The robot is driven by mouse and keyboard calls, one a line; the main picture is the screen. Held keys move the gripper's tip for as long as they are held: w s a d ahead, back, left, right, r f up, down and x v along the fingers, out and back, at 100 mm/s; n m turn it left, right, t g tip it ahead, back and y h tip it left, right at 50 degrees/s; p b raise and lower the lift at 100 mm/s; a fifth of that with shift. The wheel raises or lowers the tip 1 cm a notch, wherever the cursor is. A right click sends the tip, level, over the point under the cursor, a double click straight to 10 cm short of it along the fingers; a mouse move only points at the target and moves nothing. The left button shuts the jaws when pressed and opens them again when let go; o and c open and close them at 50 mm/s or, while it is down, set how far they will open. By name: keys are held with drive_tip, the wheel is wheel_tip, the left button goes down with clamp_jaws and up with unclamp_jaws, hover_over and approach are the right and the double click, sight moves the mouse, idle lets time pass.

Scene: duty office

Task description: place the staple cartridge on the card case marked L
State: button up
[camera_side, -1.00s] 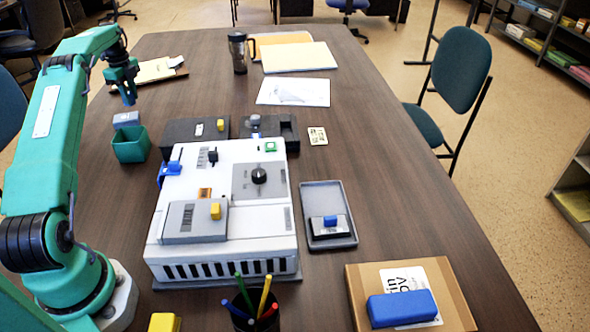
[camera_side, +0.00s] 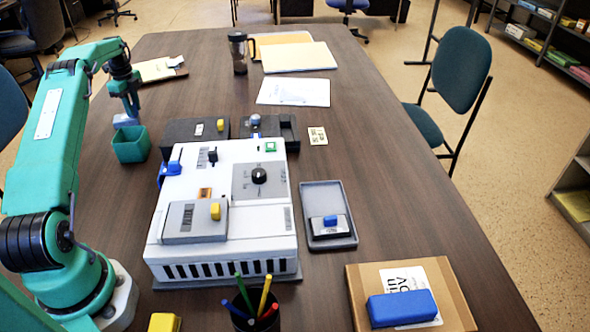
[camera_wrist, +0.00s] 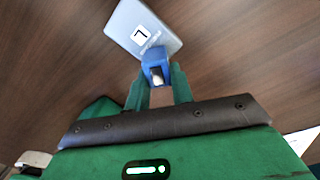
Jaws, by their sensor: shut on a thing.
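My gripper (camera_wrist: 157,80) is shut on the blue staple cartridge (camera_wrist: 155,60), as the wrist view shows. In that view the cartridge overlaps the near edge of the grey-blue card case (camera_wrist: 165,42), which bears a white label with an L. In the side view my gripper (camera_side: 130,112) is low at the far left of the table, at the card case (camera_side: 117,121). The gripper partly hides the case there. I cannot tell whether the cartridge touches the case or is just above it.
A green open bin (camera_side: 131,146) stands close in front of the case. A white machine (camera_side: 225,160) with dark trays behind it fills the middle. Bare table lies around the case's far side.

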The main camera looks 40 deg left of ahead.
sight(133, 104)
drive_tip(key=shift+f, duration=0.15)
drive_tip(key=o, duration=1)
drive_tip(key=shift+r, duration=6.15)
